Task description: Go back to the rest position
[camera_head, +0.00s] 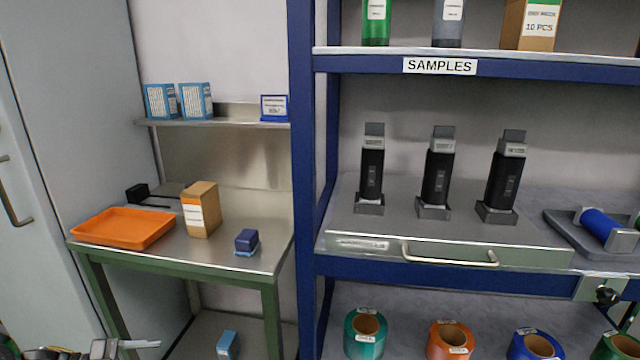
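My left gripper (130,345) shows only in part at the bottom left edge of the head view. It is low, in front of the green-framed steel table (262,262), and apart from the things on it. I see nothing held in the visible part, but the cut-off view does not show whether its fingers are open or shut. My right gripper is not in view.
The table bears an orange tray (124,228), a cardboard box (201,210) and a small blue item (246,241). A blue-framed rack (302,180) stands right, with three black devices (436,178) above a drawer (450,252) and several tape rolls (365,333) below.

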